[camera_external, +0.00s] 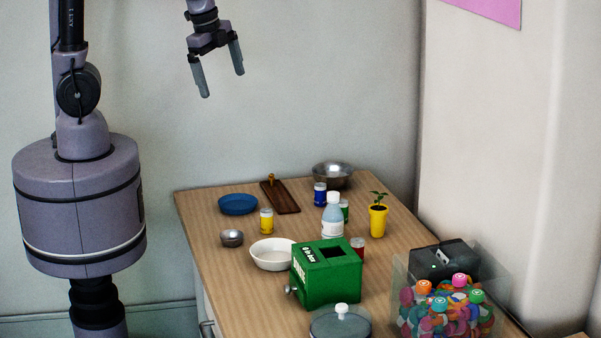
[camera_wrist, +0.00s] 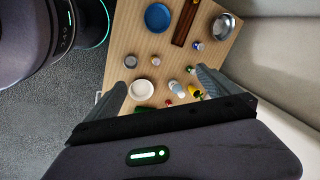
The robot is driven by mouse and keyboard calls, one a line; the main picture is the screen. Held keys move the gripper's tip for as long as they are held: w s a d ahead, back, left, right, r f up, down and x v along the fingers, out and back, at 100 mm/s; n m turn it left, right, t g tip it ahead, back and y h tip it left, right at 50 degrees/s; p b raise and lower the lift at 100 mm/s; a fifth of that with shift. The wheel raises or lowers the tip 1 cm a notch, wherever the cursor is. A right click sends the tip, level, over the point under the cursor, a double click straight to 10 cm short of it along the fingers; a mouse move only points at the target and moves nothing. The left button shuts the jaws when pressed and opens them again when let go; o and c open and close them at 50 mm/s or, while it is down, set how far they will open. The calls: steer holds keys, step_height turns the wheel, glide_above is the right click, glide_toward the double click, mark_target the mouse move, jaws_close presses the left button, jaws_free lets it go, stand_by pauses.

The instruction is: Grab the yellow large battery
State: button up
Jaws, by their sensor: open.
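The yellow large battery (camera_external: 266,222) is a short upright yellow cylinder with a pale top, standing on the wooden table between the blue plate and the white bowl. My gripper (camera_external: 222,84) is open and empty, high above the table's far left side. In the wrist view its two fingers (camera_wrist: 160,77) are spread wide over the table, well above the battery.
The blue plate (camera_external: 238,204), small metal bowl (camera_external: 232,238) and white bowl (camera_external: 268,262) surround the battery. A wooden tray (camera_external: 286,199), blue battery (camera_external: 320,194), bottle (camera_external: 333,220) and green box (camera_external: 327,275) stand farther right. A potted plant (camera_external: 378,220) is near the wall.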

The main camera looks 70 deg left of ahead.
steer(key=s+a+r+n+t, duration=0.1)
steer(key=s+n, duration=0.1)
steer(key=s, duration=0.4)
steer(key=shift+a+r+n+b, duration=0.2)
steer(key=shift+a+n+b, duration=0.1)
steer(key=shift+n+b, duration=0.15)
steer(key=s+n, duration=0.1)
steer(key=s, duration=0.1)
steer(key=s+a+n+t, duration=0.1)
steer(key=s, duration=0.1)
steer(key=s+n+t+y+b, duration=0.1)
steer(key=s+n, duration=0.1)
steer(key=shift+s+a+f, duration=0.2)
steer(key=shift+a+f, duration=0.05)
steer(key=shift+a, duration=0.1)
steer(key=shift+c, duration=1.1)
steer(key=shift+s+a, duration=0.1)
steer(key=shift+s, duration=0.1)
steer(key=c, duration=0.4)
steer(key=shift+w, duration=0.15)
steer(key=c, duration=0.4)
